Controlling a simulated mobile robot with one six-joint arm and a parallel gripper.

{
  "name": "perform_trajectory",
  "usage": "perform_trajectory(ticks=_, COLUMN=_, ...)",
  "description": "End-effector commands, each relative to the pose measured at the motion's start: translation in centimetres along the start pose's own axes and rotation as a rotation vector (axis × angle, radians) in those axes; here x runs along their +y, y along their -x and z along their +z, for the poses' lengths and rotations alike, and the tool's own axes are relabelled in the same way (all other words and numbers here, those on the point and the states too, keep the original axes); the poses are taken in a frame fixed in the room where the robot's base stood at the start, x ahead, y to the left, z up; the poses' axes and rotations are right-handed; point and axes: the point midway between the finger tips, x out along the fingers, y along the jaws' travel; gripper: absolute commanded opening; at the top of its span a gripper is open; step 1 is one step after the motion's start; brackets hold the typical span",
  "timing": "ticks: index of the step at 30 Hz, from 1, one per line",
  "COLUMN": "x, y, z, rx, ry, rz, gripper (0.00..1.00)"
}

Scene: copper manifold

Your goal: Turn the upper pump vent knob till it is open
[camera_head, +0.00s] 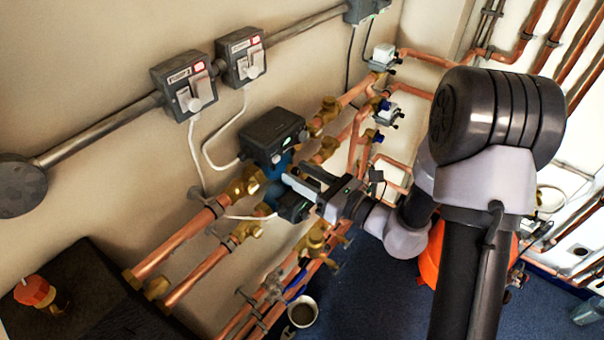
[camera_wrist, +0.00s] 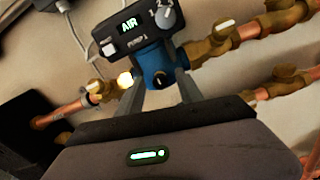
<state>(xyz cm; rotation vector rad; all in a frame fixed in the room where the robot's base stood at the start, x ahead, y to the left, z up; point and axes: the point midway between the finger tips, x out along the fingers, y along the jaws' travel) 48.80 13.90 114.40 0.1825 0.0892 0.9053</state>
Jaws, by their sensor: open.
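The upper pump shows in the wrist view with a blue body (camera_wrist: 154,62) and a dark control head (camera_wrist: 130,28) marked "PUMP 1", its display reading "AIR". A small dark round knob with a pale mark (camera_wrist: 160,80), which looks like the vent knob, sits low on the blue body. A grey dial (camera_wrist: 166,15) and a white button are on the head. My gripper (camera_wrist: 160,92) is open, one finger on each side of the small knob; contact cannot be told. In the head view my gripper (camera_head: 293,180) is at the pumps, below the upper pump's black head (camera_head: 272,135), and hides the knob.
Brass valves (camera_head: 246,182) and copper pipes (camera_head: 185,245) flank the pumps closely. Two grey switch boxes (camera_head: 184,84) are on the wall above, with white cables hanging down. A black box (camera_head: 75,290) with an orange-red cap stands at lower left.

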Motion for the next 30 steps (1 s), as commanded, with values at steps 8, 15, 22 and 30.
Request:
perform_trajectory(ticks=8, x=0.00, y=0.04, z=0.00, rx=0.000, ry=0.000, rz=0.000, gripper=0.12)
perform_trajectory(ticks=15, x=0.00, y=0.06, z=0.02, rx=0.000, ry=-0.001, rz=0.000, gripper=0.00)
perform_trajectory(ticks=22, x=0.01, y=0.07, z=0.17, rx=0.000, ry=-0.051, rz=0.000, gripper=0.00)
perform_trajectory(ticks=30, x=0.02, y=0.08, z=0.34, rx=0.001, ry=-0.240, rz=-0.001, gripper=0.00)
